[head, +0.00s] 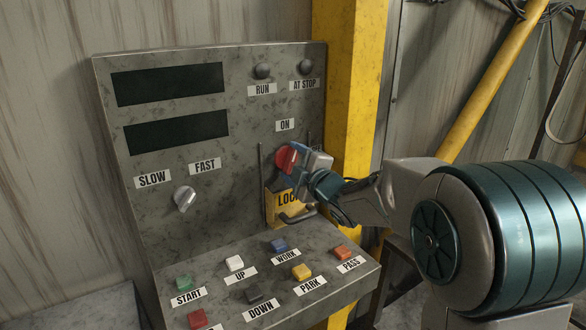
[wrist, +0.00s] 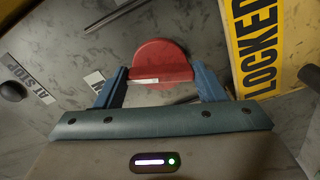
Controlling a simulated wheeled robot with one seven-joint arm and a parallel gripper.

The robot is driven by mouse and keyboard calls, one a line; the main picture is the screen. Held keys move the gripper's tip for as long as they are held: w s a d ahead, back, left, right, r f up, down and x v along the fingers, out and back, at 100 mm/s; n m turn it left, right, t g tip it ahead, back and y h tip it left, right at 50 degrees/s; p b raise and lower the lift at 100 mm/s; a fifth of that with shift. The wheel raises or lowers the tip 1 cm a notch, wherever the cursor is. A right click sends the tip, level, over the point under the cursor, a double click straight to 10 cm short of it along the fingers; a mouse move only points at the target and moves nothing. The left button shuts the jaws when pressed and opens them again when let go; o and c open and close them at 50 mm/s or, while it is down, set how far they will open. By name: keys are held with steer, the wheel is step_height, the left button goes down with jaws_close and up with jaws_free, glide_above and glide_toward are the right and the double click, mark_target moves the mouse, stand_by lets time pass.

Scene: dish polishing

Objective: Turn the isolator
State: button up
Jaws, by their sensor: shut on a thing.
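The isolator is a red round knob (head: 283,158) on the upright face of the grey control panel, below the ON label (head: 285,125). In the wrist view the red knob (wrist: 160,58) shows with a white mark on its grip. My gripper (head: 291,160) is at the knob from the right, its blue fingers on either side of it. In the wrist view my gripper (wrist: 158,85) is shut on the knob's grip. The gripper hides part of the knob and the label to its right in the head view.
A yellow LOCKED sign (wrist: 262,40) hangs just below the isolator, near my gripper. Thin rods stand beside the knob. The sloped desk (head: 225,290) below carries several coloured buttons. A yellow post (head: 355,80) stands behind the panel.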

steer(key=m, duration=0.3)
steer(key=shift+m, duration=0.4)
steer(key=m, duration=0.3)
steer(key=shift+m, duration=0.3)
steer(key=m+p, duration=0.1)
steer(key=m, duration=0.3)
steer(key=shift+f+m+p, duration=0.1)
steer(key=shift+m+p, duration=0.3)
steer(key=shift+m, duration=0.9)
steer(key=o, duration=1)
steer(key=shift+s, duration=0.1)
